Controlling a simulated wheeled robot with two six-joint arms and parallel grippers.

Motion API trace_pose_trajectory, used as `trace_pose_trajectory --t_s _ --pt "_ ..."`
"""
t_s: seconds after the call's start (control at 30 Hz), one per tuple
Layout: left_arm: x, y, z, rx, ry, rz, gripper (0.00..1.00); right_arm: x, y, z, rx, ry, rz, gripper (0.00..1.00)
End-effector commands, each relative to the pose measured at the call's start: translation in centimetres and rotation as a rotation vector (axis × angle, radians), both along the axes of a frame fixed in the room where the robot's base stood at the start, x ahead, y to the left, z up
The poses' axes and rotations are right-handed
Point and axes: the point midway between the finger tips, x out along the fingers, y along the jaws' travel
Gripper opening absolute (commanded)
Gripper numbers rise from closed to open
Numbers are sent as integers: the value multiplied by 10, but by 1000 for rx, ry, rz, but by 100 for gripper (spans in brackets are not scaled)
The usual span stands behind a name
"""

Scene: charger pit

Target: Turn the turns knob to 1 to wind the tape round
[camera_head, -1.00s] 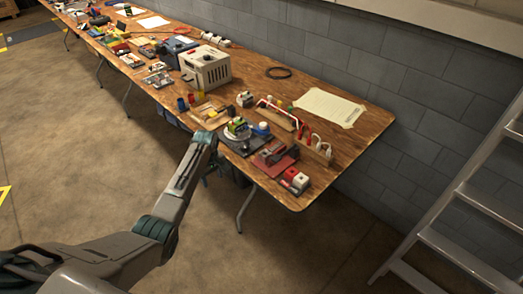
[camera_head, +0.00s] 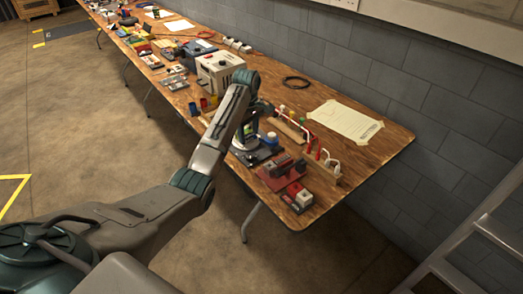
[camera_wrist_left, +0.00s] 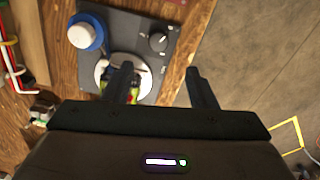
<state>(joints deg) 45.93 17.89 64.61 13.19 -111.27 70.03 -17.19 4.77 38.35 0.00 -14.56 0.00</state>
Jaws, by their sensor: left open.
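A dark grey plate (camera_wrist_left: 128,25) shows in the left wrist view, and its edge shows in the head view (camera_head: 238,157). On it is a black round knob (camera_wrist_left: 158,41) with small white marks around it, too small to read; I take it as the turns knob. A white disc (camera_wrist_left: 104,76) on the plate carries a small green, yellow and red object, partly hidden by a finger. A white cap on a blue base (camera_wrist_left: 85,34) stands at the plate's left. My left gripper (camera_wrist_left: 164,82) is open above the plate's edge, apart from the knob. My right gripper is not in view.
A red device (camera_head: 279,176) and a red-and-white block (camera_head: 297,195) lie near the bench's front corner. A wooden rack with red and white leads (camera_head: 322,168) stands behind them. Paper (camera_head: 345,122) is taped on the bench. A ladder (camera_head: 490,235) stands right.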

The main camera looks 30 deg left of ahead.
Motion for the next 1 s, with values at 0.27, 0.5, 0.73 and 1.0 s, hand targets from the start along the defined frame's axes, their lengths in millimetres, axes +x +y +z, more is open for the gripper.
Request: trace_pose_trajectory --t_s 0.27,0.5,0.73,1.0 --pt "-1 0 -25 -2 8 10 52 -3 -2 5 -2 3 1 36" --pt "-1 0 -71 -3 7 9 52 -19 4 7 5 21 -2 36" --pt "-1 0 -97 -2 4 10 52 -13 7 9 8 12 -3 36" --pt "0 0 -103 -2 1 9 52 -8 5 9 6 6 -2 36"
